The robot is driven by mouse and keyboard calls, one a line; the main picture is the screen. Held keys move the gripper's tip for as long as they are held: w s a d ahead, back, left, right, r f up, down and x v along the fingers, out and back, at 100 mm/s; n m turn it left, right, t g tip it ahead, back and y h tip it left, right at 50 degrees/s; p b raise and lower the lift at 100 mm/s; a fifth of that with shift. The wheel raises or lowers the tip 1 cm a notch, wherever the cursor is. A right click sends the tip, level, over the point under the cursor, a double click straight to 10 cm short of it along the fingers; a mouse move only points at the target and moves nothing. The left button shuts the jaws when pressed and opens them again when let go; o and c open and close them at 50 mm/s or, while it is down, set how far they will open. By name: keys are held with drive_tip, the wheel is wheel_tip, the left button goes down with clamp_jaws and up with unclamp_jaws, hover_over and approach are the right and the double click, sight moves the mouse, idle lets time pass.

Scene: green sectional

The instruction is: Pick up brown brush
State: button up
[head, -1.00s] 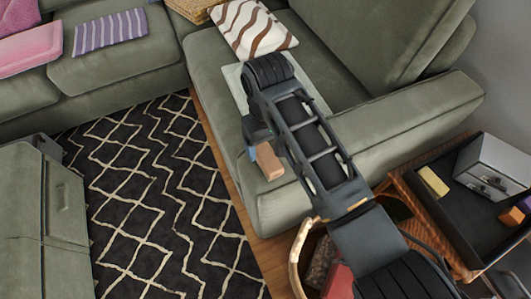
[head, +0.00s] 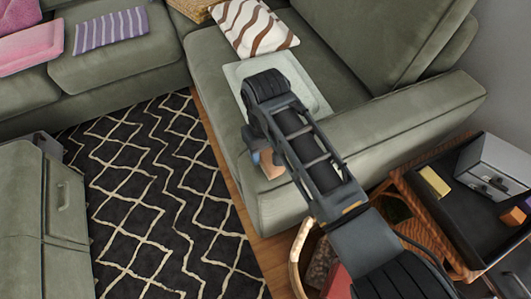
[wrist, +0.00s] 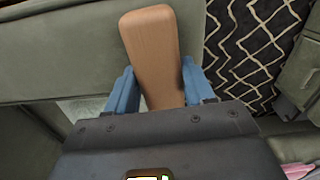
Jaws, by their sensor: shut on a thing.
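The brown brush (wrist: 150,45) is a smooth wooden block with rounded ends, between the two blue fingers of my gripper (wrist: 160,88) in the wrist view. My gripper is shut on it. In the head view a small part of the brush (head: 271,161) shows beside my arm, above the front edge of the green sofa seat. The rest of the brush and most of my gripper (head: 257,152) are hidden behind my arm there.
A pale tray (head: 241,73) lies on the green sofa seat (head: 213,57) behind my arm. A striped cushion (head: 253,27) is farther back. A side table with a dark tray (head: 457,213) and a round basket (head: 298,250) stand at right. The patterned rug (head: 160,190) is clear.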

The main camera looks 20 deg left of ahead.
sight(266, 152)
drive_tip(key=c, duration=0.3)
drive_tip(key=shift+r, duration=0.45)
drive_tip(key=r, duration=0.3)
drive_tip(key=shift+s+d+r, duration=0.2)
drive_tip(key=shift+s+r, duration=0.05)
drive_tip(key=shift+r, duration=0.1)
drive_tip(key=s+d+r+p, duration=0.4)
drive_tip(key=s+d+r, duration=0.2)
drive_tip(key=s+d, duration=0.1)
drive_tip(key=shift+s+d+r, duration=0.25)
drive_tip(key=shift+s+d, duration=0.05)
drive_tip(key=shift+d, duration=0.2)
